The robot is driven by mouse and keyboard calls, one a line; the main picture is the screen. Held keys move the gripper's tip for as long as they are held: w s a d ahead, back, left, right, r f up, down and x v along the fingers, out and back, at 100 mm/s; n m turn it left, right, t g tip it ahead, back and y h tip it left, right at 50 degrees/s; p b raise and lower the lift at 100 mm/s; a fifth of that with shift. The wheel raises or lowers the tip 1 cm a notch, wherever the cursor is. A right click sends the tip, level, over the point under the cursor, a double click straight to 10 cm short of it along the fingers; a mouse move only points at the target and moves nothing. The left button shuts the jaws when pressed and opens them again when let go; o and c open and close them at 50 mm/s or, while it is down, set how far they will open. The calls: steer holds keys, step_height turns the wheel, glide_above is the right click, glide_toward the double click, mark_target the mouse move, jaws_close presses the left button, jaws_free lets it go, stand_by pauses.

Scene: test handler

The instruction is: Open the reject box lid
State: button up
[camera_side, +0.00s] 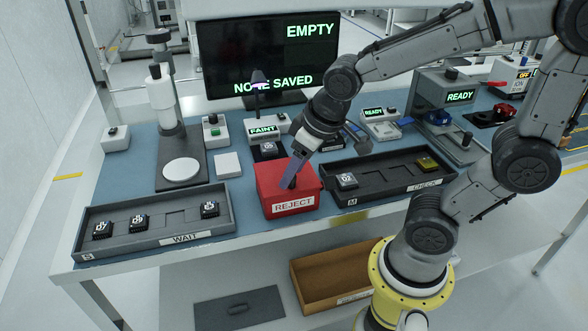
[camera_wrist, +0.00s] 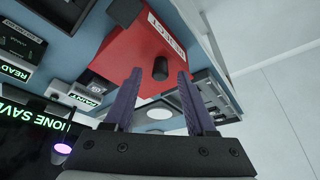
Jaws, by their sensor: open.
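The red reject box (camera_side: 277,203), labelled REJECT, stands on the blue bench mat between the WAIT and CHECK trays. Its red lid is on it and looks closed. My gripper (camera_side: 292,179) is just above the lid, partly hiding it in the side view. In the wrist view my gripper (camera_wrist: 158,82) has its two purple fingers apart, with the black lid knob (camera_wrist: 160,69) showing between and beyond their tips. I cannot tell whether either finger touches the knob. The red lid also fills the upper middle of the wrist view (camera_wrist: 125,52).
The WAIT tray (camera_side: 224,220) with several chips is left of the box. The CHECK tray (camera_side: 395,190) with two chips is close on its right. Behind are a monitor (camera_side: 225,60) and a small FAINT unit (camera_side: 262,129). An open brown bin (camera_side: 305,297) sits below the bench.

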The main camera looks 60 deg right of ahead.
steer(key=shift+f, duration=0.15)
steer(key=shift+c, duration=0.2)
jaws_close()
stand_by(1.2)
